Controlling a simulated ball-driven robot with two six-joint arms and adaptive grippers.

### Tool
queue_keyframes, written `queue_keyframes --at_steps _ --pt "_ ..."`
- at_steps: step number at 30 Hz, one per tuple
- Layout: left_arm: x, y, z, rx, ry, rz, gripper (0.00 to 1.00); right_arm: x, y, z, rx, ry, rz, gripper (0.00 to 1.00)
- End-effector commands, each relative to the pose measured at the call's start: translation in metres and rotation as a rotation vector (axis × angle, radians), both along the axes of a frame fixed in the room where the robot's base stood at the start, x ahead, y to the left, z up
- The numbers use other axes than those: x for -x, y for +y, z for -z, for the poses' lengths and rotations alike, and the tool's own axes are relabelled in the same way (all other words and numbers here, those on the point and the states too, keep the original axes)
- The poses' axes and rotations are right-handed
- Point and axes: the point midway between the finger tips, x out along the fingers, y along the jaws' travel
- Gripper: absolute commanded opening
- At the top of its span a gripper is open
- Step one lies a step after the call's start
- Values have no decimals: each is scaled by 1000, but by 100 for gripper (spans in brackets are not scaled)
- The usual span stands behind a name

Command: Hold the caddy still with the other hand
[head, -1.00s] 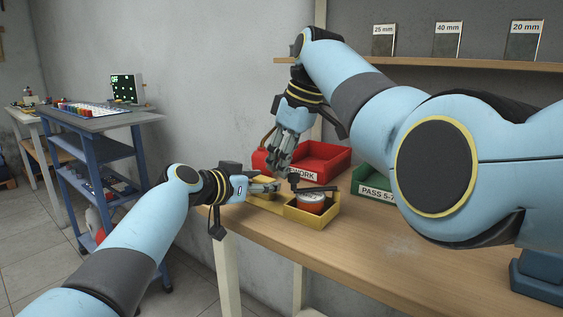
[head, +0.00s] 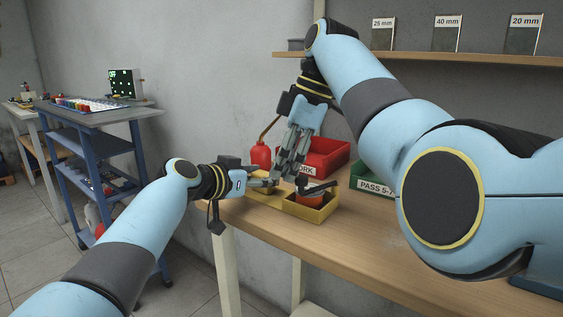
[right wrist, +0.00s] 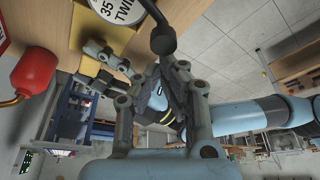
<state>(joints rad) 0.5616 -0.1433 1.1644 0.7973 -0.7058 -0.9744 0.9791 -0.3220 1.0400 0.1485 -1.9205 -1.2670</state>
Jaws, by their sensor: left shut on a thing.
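The yellow caddy (head: 312,214) stands near the table's front edge in the head view. A round container (head: 308,198) with an orange-red body sits in its right compartment, with a dark lever (head: 320,187) over it. In the right wrist view the container's white label (right wrist: 108,10) and the dark, round-ended lever (right wrist: 163,38) show. My left gripper (head: 268,183) is shut on the caddy's left part; the exact contact is small and partly hidden. My right gripper (head: 285,178) points down just behind and left of the lever, its fingers slightly apart, nothing visible between them.
A red bin (head: 325,160) and a red oil can (head: 261,155) with a thin spout stand behind the caddy. A green bin (head: 372,185) is to the right. A shelf (head: 420,58) with size plates is above. The table (head: 370,235) is clear in front.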

Motion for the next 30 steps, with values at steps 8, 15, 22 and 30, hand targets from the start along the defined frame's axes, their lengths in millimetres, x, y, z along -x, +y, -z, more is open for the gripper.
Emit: queue_keyframes --at_steps 8,15,22,30 --pt "0 1 0 -2 -1 0 7 11 -8 2 4 1 -108 0" --pt "0 1 0 -1 -2 -1 7 14 -9 1 3 1 -139 0" --pt "0 1 -1 -1 -2 -1 7 14 -9 1 3 1 -140 0" --pt "0 1 -1 -1 -2 -1 7 9 -9 1 3 0 -140 0"
